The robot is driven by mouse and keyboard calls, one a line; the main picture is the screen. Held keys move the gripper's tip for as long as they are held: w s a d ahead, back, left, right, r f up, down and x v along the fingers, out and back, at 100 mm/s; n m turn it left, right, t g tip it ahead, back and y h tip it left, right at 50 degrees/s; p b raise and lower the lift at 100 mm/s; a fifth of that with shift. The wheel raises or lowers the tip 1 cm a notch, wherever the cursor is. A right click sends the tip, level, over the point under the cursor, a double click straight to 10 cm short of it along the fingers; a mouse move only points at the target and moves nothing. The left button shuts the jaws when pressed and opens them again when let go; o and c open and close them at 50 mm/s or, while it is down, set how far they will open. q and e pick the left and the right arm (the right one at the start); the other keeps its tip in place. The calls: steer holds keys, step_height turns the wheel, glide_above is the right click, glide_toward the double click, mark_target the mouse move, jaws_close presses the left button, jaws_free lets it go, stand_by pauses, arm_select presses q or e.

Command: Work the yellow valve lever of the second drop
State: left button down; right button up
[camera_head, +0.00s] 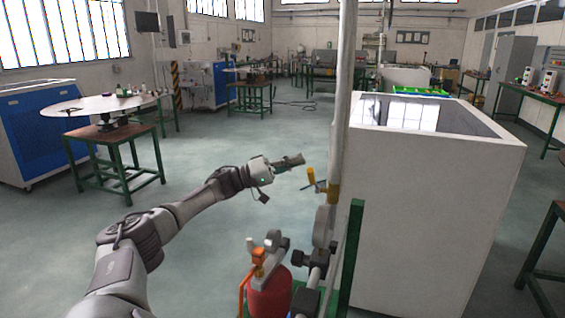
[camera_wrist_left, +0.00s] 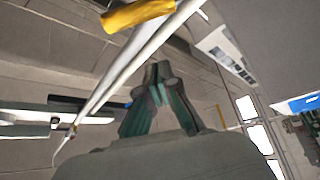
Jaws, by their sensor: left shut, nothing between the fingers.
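The yellow valve lever (camera_head: 312,177) sits on a vertical pipe (camera_head: 340,110) in the middle of the head view, with a yellow fitting (camera_head: 333,193) beside it. In the left wrist view a yellow lever (camera_wrist_left: 137,14) shows at the top, beyond the fingertips. My left gripper (camera_head: 302,160) is shut and empty, a little left of the lever and slightly higher in the head view. A gap shows between them. In the left wrist view its fingertips (camera_wrist_left: 158,72) meet, with nothing between them. My right gripper is in neither view.
A red cylinder (camera_head: 269,296) with an orange valve top stands below the lever, beside a dark green post (camera_head: 346,260). A large white tank (camera_head: 430,200) stands right of the pipe. A table with a round white top (camera_head: 95,104) stands at left. Floor left of the pipe is open.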

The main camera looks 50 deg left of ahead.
mark_target(313, 180)
arm_select(q)
steer(key=shift+s+d+f+p, duration=0.1)
steer(key=shift+d+f+p, duration=0.15)
steer(key=shift+d, duration=0.35)
steer(key=shift+s+d+f+p, duration=0.1)
steer(key=shift+d+f+p, duration=0.2)
steer(key=shift+d, duration=0.25)
steer(key=shift+s+d+f+p, duration=0.1)
steer(key=shift+d+f+p, duration=0.15)
steer(key=shift+d, duration=0.35)
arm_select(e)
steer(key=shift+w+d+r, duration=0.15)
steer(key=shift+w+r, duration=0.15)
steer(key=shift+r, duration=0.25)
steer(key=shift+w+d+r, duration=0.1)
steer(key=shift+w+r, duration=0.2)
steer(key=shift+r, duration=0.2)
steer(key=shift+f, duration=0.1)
